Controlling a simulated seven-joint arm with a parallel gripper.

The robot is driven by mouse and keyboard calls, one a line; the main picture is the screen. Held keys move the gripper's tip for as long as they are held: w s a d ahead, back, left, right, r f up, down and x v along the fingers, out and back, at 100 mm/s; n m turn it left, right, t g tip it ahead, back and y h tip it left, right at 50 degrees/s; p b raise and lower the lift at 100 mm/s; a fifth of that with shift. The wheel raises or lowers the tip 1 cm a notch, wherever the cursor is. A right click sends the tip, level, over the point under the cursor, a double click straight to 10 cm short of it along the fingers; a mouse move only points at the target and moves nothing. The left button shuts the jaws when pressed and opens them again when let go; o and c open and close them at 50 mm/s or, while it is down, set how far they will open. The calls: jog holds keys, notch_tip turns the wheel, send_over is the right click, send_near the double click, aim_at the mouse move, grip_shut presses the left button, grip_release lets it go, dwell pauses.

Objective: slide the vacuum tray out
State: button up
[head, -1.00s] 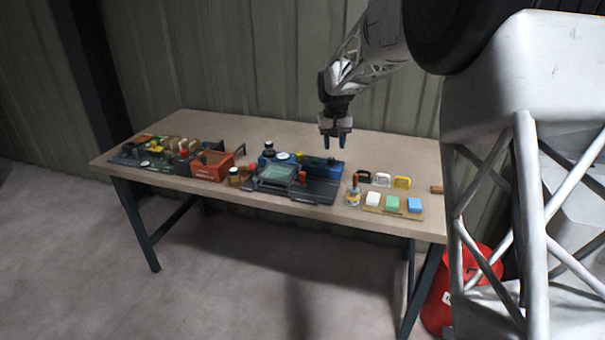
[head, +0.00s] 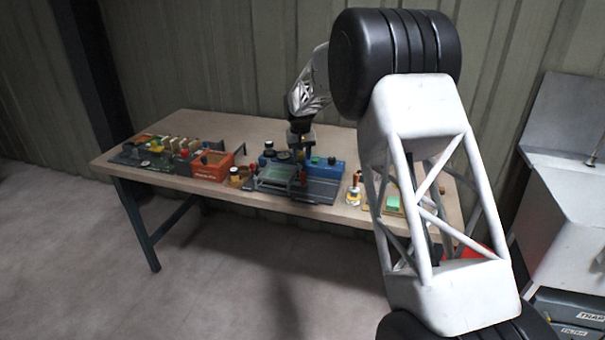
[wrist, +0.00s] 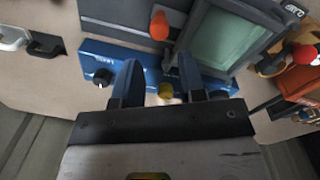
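A dark-framed, tray-like part with a pale green pane (head: 275,174) sits at the front of a bench device; I cannot tell for sure that it is the vacuum tray. It also shows at the upper right of the wrist view (wrist: 222,42). Behind it runs a long blue housing (head: 328,166) with a black knob (wrist: 131,73) and a yellow-green knob (wrist: 166,91). My gripper (head: 301,152) is over this housing. In the wrist view its two fingers (wrist: 160,72) are apart, with nothing seen held between them. An orange knob (wrist: 159,26) stands just beyond the fingertips.
An orange-red open box (head: 211,166) stands left of the device on the wooden bench (head: 240,125). Several small items stand farther left. A bottle (head: 353,190) and a green block (head: 393,202) are on the right, partly behind my arm.

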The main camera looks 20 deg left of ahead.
aim_at(303, 173)
jog(key=shift+w+d+f, duration=0.1)
jog(key=shift+d+f, duration=0.05)
jog(key=shift+f, duration=3.75)
jog(key=shift+d, duration=0.1)
grip_shut()
